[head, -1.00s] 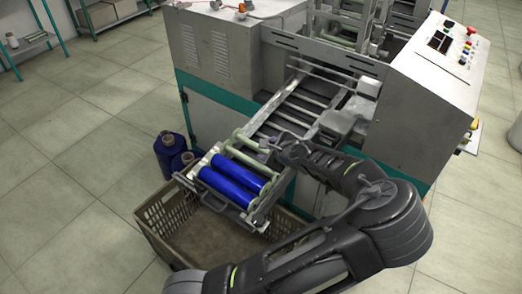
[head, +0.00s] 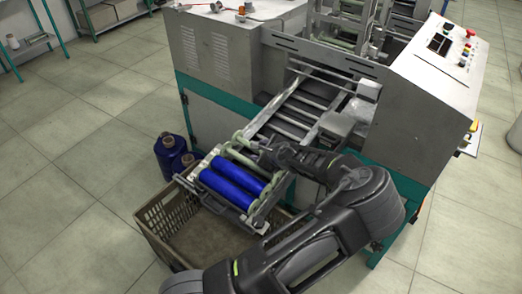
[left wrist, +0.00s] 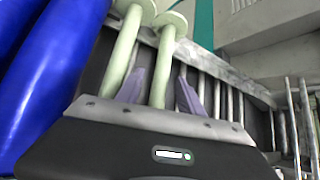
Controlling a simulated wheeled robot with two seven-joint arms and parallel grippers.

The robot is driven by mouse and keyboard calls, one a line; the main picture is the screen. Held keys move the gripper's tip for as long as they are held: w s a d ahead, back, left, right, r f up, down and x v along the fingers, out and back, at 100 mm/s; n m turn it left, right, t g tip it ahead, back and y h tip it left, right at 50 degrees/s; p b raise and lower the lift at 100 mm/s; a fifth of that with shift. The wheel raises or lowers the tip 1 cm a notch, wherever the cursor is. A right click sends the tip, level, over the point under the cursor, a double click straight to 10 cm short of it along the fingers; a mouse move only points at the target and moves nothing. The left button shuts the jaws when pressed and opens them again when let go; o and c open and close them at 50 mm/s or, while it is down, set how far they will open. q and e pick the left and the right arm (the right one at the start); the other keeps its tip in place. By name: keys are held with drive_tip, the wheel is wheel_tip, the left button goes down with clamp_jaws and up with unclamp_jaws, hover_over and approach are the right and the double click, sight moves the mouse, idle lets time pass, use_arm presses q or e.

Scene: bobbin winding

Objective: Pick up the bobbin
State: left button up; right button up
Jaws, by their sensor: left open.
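Two pale green empty bobbins lie side by side at the head of the feed rack. In the left wrist view, one green bobbin (left wrist: 159,65) runs between my open fingers, and a second green bobbin (left wrist: 124,50) lies just left of the left finger. In the head view the green bobbins (head: 238,157) are partly hidden by my gripper. My left gripper (head: 262,151) is over their right end; in the wrist view its purple fingers (left wrist: 160,88) stand apart. Contact cannot be told. Two blue-wound bobbins (head: 231,186) lie in front of the green ones. My right gripper is not in view.
A sloping metal rack (head: 290,122) leads up to the grey winding machine (head: 225,55). A brown crate (head: 160,222) stands below on the floor. Blue spools (head: 170,158) stand beside it. The tiled floor (head: 70,190) at left is clear.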

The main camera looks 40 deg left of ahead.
use_arm(q)
drive_tip(key=shift+w+a+f, duration=0.2)
drive_tip(key=shift+a+f, duration=0.2)
drive_tip(key=shift+c, duration=0.5)
clamp_jaws()
